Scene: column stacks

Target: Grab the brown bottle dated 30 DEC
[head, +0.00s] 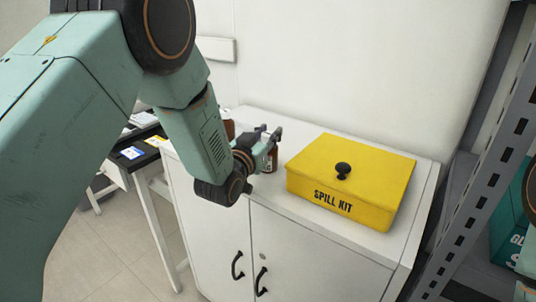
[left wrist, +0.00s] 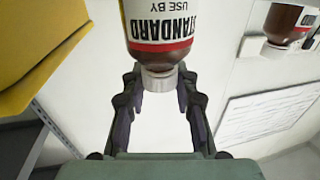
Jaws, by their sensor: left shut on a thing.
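My left gripper (head: 272,141) is over the white cabinet top, and its fingers also show in the left wrist view (left wrist: 160,90). It is shut on a brown bottle (left wrist: 157,8), with the pale cap between the fingertips. The bottle's label reads "STANDARD" and "USE BY"; no date is in view. The held bottle shows partly below the gripper in the head view (head: 272,160). A second brown bottle (left wrist: 286,20) with a white label shows at the top right of the left wrist view. In the head view a brown bottle (head: 229,128) is partly hidden behind my left arm.
A yellow spill kit box (head: 335,190) with a black knob sits on the white cabinet (head: 310,240), just right of the gripper. A grey metal rack (head: 485,150) stands at the right. A dark-topped table (head: 140,160) is at the left. The wall is close behind the cabinet.

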